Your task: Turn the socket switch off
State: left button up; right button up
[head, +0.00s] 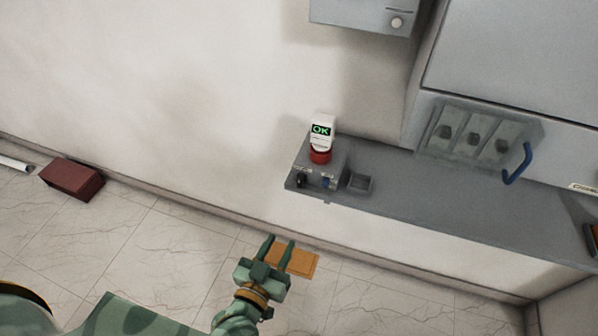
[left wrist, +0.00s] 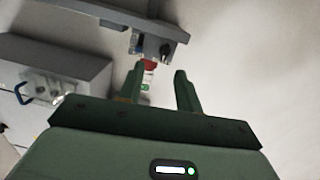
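A grey socket box (head: 314,170) stands at the left end of a grey shelf (head: 440,195) on the wall. Its front has a black knob-like switch (head: 302,181) on the left and a small blue part (head: 327,183) on the right. A red plug (head: 320,155) sits on top, with a white device (head: 322,130) above it showing a green "OK". In the left wrist view the black switch (left wrist: 165,50) appears beyond the fingers. My left gripper (head: 279,245) is open and empty, below and apart from the box; its fingers also show in the left wrist view (left wrist: 160,73). My right gripper is not in view.
A small grey tray (head: 360,183) sits beside the box. A grey cabinet with a clear-covered switch panel (head: 478,135) and blue handle (head: 518,164) is at right. A dark red box (head: 72,179) and an orange-brown block (head: 298,262) lie low near the wall.

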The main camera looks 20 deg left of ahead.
pick_arm(q)
notch_tip(320, 180, up, 2)
jog(key=a+t, duration=0.1)
jog(key=b, duration=0.2)
send_near(299, 182)
jog(key=shift+y, duration=0.4)
jog(key=w, duration=0.9)
jog(key=shift+w+d, duration=0.1)
jog(key=shift+d, duration=0.3)
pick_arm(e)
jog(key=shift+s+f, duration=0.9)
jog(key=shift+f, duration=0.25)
pick_arm(q)
jog(key=shift+c, duration=0.3)
jog(key=c, duration=0.6)
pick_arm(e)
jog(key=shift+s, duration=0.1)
